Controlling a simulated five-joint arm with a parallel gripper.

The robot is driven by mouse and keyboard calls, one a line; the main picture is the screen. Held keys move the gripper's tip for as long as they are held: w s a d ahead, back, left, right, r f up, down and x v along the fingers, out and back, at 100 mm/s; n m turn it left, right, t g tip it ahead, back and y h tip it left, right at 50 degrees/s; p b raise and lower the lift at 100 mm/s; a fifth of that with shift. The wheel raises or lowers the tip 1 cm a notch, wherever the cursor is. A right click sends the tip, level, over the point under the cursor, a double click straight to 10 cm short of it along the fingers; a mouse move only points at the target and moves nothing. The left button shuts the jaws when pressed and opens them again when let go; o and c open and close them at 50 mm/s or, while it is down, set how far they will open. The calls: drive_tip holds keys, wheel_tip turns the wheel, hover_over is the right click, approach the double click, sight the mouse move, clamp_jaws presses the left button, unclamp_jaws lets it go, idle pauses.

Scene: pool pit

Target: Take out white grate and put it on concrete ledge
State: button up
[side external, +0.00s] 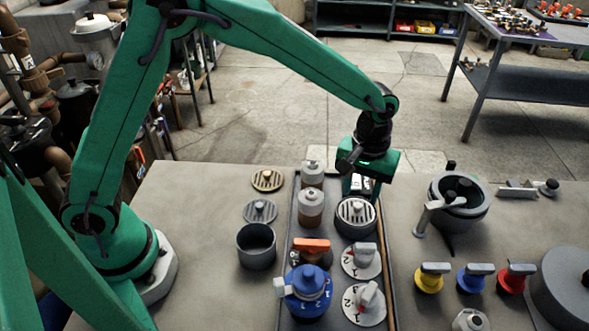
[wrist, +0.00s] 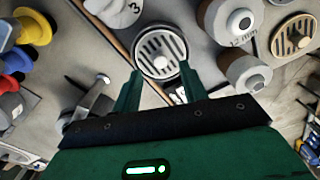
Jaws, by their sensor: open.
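The white grate (side external: 356,211), a round slotted disc with a small knob in its middle, sits in the top of a dark round holder (side external: 357,232) inside the long dark tray. It also shows in the wrist view (wrist: 160,50), just ahead of my fingers. My gripper (side external: 360,189) is open and empty, above and slightly behind the grate in the side view. In the wrist view its two fingers (wrist: 160,70) stand either side of the grate's near edge; I cannot tell whether they touch it. The grey concrete ledge (side external: 200,215) surrounds the tray.
A grey grate (side external: 260,211) and a tan grate (side external: 267,180) lie on the ledge left of the tray, near an empty dark cup (side external: 256,246). Two grey-white canisters (side external: 311,206) stand close left of the white grate. A pump-like fitting (side external: 458,200) stands to the right.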

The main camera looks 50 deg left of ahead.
sight(358, 206)
drive_tip(key=shift+s+f, duration=0.1)
drive_tip(key=shift+f, duration=1.9)
clamp_jaws()
